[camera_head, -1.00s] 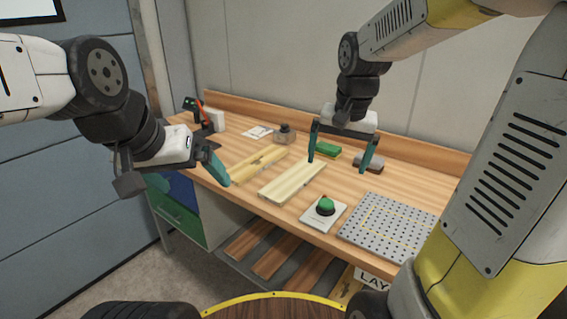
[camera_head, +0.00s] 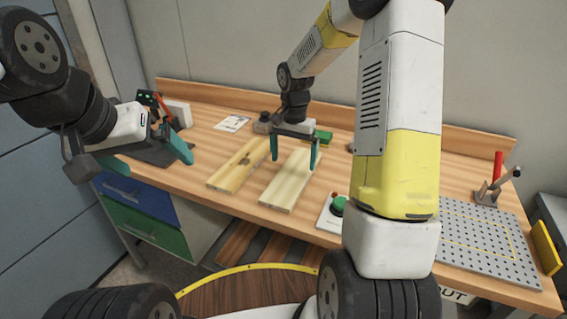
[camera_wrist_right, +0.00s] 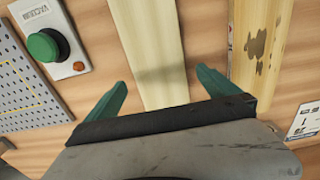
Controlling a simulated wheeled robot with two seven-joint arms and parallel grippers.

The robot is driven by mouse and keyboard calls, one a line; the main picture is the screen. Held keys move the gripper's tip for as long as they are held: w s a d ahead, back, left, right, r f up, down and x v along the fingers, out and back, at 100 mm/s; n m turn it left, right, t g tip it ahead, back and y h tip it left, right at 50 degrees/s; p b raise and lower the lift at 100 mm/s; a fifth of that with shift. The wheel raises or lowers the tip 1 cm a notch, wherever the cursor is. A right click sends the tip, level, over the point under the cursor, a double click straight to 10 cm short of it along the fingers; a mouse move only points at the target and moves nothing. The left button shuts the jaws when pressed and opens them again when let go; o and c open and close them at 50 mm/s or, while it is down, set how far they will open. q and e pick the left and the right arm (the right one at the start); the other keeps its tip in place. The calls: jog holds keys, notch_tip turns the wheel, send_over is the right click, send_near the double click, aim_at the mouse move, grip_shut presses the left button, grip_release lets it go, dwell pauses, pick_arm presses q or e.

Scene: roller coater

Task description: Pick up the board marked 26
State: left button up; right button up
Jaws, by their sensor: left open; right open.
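A pale plain board (camera_head: 290,182) lies flat on the workbench; it also shows in the right wrist view (camera_wrist_right: 150,45). A yellower board (camera_head: 236,169) with dark stains lies to its left, and to its right in the wrist view (camera_wrist_right: 262,45). I can read no number 26 on either board. My right gripper (camera_head: 294,162) is open above the far part of the pale board. Its fingers stand apart, one toward each long side, with nothing gripped. My left gripper (camera_head: 157,166) is open and empty near the bench's left end.
A green push button (camera_head: 338,205) on a white base stands right of the pale board. Further right are a perforated metal plate (camera_head: 475,240) and a red-handled clamp (camera_head: 497,165). A green block (camera_head: 322,138) and a small jar (camera_head: 262,122) sit behind the boards.

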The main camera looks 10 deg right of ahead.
aim_at(294, 173)
jog(key=f, duration=0.4)
jog(key=shift+d+f, duration=0.2)
jog(key=shift+f, duration=0.15)
jog(key=c, duration=1.4)
jog(key=shift+r, duration=0.1)
jog(key=shift+c, duration=0.2)
